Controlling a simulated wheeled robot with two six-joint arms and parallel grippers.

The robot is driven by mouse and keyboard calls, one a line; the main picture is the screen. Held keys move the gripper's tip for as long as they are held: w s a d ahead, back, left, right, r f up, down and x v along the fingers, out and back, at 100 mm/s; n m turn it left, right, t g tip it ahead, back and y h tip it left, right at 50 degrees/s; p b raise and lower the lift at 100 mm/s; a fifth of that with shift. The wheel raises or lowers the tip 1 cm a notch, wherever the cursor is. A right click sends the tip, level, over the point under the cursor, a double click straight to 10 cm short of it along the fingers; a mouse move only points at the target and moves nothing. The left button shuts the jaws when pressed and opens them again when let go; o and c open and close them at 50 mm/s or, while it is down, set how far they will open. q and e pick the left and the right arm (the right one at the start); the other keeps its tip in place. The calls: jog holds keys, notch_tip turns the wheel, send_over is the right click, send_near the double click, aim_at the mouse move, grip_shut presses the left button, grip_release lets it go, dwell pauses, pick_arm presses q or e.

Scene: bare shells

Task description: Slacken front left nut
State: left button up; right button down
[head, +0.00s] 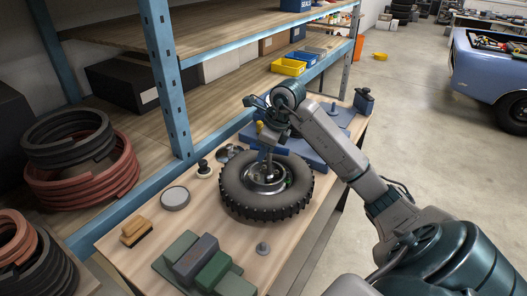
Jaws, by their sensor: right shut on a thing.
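A wheel with a black knobbly tyre (237,190) lies flat on the wooden workbench, its metal hub (264,184) facing up. My right gripper (270,138) is above the hub, pointing down. It is shut on a slim grey upright tool (269,162), whose lower end reaches down to the hub area. I cannot tell whether the tool touches a nut. The hub's nuts are too small and partly hidden to tell apart. My left gripper is not in view.
Green and grey blocks (205,262), a wooden brush (135,231), a round grey tin (175,198) and a small grey knobbed piece (262,248) lie on the workbench (290,240). A blue shelf post (166,80) stands at the left. Coiled hoses (80,165) are on the left.

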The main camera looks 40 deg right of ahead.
jog(key=shift+f, duration=0.1)
dwell(0.4)
jog(key=shift+n+b, duration=0.6)
jog(key=shift+n, duration=0.1)
jog(key=shift+n+y, duration=0.4)
jog(key=shift+n, duration=0.4)
jog(key=shift+b, duration=0.45)
jog(key=shift+n+g+b, duration=0.3)
jog(key=shift+n+b, duration=0.05)
jog(key=shift+n, duration=0.15)
jog(key=shift+n+g+y, duration=0.3)
jog(key=shift+n, duration=0.6)
